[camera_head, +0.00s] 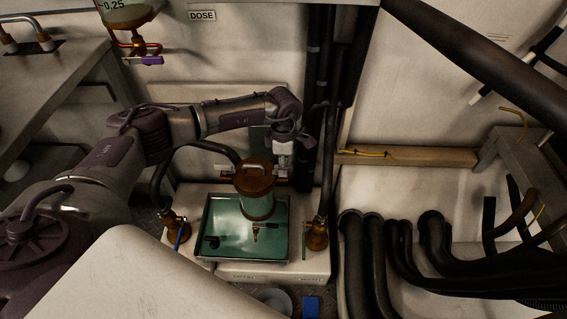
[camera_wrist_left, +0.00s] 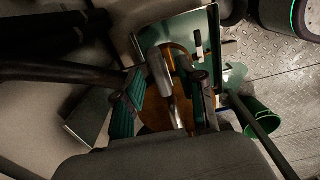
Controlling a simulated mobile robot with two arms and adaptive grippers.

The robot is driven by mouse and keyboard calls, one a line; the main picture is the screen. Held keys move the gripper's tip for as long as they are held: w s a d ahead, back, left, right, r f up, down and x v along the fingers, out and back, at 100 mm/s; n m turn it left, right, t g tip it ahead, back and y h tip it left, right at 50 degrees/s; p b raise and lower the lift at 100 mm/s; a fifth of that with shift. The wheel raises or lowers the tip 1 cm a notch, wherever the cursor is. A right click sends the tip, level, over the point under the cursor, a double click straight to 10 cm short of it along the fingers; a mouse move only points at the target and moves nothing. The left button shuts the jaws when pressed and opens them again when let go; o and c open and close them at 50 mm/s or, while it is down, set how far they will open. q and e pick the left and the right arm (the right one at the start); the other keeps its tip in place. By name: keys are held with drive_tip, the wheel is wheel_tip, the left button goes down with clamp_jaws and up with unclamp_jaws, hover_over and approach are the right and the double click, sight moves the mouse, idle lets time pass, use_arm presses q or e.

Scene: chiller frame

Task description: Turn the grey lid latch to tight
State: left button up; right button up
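The copper-brown lid (camera_head: 255,174) tops a green glass vessel (camera_head: 257,205) standing in a green-floored tray. In the left wrist view, a grey metal bar that looks like the lid latch (camera_wrist_left: 160,72) lies across the brown lid (camera_wrist_left: 154,108). My left gripper (camera_wrist_left: 163,100) has its two fingers apart, one on each side of the bar. The bar is nearer the right-hand finger; I cannot tell whether they touch. In the head view my left gripper (camera_head: 284,158) is just right of and behind the lid, and the latch is not clear there. My right gripper is not in view.
The tray (camera_head: 206,250) sits on a white base between two brass valves (camera_head: 172,232) (camera_head: 316,236). Dark hoses (camera_head: 375,265) crowd the right, and dark vertical pipes (camera_head: 325,110) stand behind the gripper. A blue block (camera_head: 312,306) lies in front.

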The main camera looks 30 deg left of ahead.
use_arm(q)
wheel_tip(320, 180, up, 12)
idle(0.6)
idle(0.4)
